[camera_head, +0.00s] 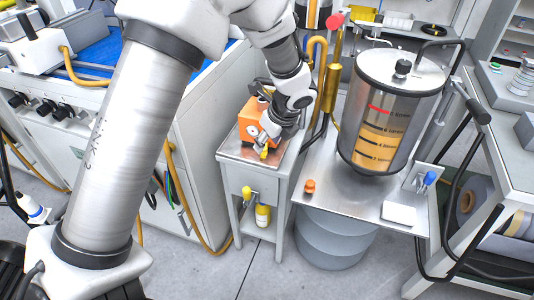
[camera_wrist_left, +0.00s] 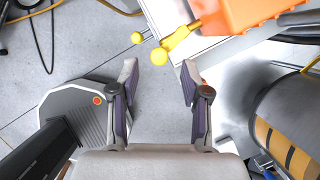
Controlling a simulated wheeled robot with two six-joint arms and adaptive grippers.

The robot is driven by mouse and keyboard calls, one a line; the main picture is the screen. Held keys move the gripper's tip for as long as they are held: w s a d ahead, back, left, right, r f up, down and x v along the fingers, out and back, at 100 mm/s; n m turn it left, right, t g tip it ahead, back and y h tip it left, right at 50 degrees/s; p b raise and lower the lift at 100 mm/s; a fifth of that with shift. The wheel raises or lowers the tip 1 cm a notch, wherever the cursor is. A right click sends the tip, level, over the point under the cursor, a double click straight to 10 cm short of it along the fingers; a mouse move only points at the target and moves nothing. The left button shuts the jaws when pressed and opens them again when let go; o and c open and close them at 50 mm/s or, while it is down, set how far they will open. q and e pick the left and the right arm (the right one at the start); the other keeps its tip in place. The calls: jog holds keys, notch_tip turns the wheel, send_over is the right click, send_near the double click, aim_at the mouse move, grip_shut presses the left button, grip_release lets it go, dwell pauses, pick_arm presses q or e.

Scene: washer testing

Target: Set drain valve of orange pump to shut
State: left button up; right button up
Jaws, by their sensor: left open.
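The orange pump (camera_head: 252,117) sits on a small grey metal stand. A yellow valve handle (camera_head: 264,153) shows at its front, close to my left gripper (camera_head: 268,134), which partly hides the pump. In the left wrist view the pump (camera_wrist_left: 240,12) is at the top right, with the yellow handle (camera_wrist_left: 176,38) sticking out toward the lower left and a yellow ball end (camera_wrist_left: 158,56). My left gripper (camera_wrist_left: 160,80) is open and empty, its two fingertips just below the ball end in the picture. I cannot tell the valve's exact setting. My right gripper is not in view.
A steel tank (camera_head: 380,115) with orange level bands stands on a metal table (camera_head: 350,190) right of the pump. A yellow hose (camera_head: 185,210) hangs left of the stand (camera_head: 229,155).

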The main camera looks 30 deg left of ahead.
aim_at(265, 149)
pick_arm(q)
jog(key=x, duration=0.3)
jog(key=shift+a+f+b, duration=0.2)
jog(key=shift+f+b, duration=0.15)
jog(key=shift+r, duration=0.1)
grip_shut()
